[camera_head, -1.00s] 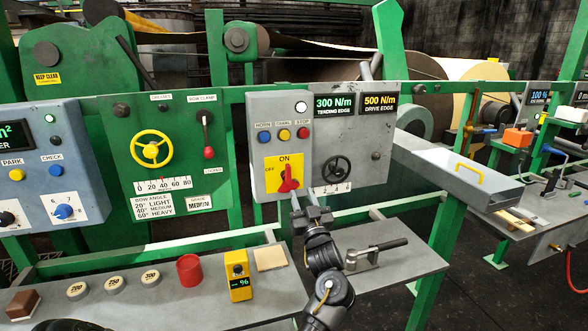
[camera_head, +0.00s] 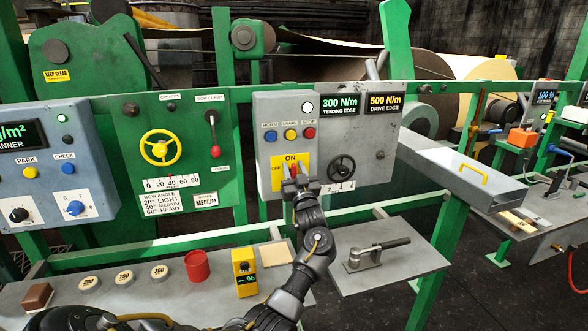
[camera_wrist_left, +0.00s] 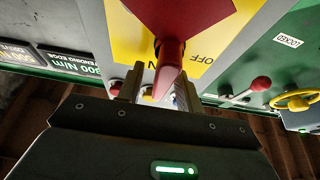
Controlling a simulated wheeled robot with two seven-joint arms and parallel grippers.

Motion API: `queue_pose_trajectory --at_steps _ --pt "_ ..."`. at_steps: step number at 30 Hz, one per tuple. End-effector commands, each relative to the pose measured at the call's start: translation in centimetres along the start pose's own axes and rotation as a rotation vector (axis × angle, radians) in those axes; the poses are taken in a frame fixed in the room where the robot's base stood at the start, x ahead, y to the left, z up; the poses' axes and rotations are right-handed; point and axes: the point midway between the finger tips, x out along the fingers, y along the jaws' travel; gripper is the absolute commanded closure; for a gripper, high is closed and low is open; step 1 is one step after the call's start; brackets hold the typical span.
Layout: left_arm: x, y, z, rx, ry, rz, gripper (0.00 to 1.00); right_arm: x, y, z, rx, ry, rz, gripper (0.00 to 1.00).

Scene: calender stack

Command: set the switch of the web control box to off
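The web control box (camera_head: 262,135) is a grey box with a yellow plate (camera_head: 279,181) marked ON at the top and OFF at the left. The switch's red handle (camera_head: 294,171) is mostly hidden behind my left gripper (camera_head: 296,183) in the head view. In the left wrist view the red handle (camera_wrist_left: 171,52) points toward the ON mark, with OFF beside it. My left gripper's fingers (camera_wrist_left: 158,92) are apart, one on each side of the handle's tip, with gaps showing. I cannot tell whether either finger touches it. My right gripper is not in view.
Blue, yellow and red buttons (camera_head: 290,134) sit above the switch plate. A shelf below holds a red cup (camera_head: 197,266) and a yellow device (camera_head: 245,278).

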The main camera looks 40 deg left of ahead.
Motion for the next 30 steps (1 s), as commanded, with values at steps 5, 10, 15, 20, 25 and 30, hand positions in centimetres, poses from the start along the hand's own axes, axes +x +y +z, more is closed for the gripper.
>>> queue_pose_trajectory --at_steps 5,10,15,20,25,30 --pt "0.0 0.0 0.0 0.0 0.0 0.0 0.64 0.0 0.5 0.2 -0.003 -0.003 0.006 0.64" --pt "0.0 0.0 0.0 0.0 0.001 0.0 0.83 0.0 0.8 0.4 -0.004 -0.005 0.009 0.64" --pt "0.0 0.0 0.0 0.0 0.0 0.0 1.0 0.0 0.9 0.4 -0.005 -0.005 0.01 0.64" --pt "0.0 0.0 0.0 -0.004 0.0 -0.002 1.0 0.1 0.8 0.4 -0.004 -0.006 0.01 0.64" --pt "-0.1 -0.1 0.2 -0.039 0.0 -0.016 1.0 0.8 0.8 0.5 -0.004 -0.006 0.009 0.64" --pt "-0.2 -0.4 0.4 -0.126 -0.001 -0.052 1.0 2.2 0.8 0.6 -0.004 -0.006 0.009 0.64"
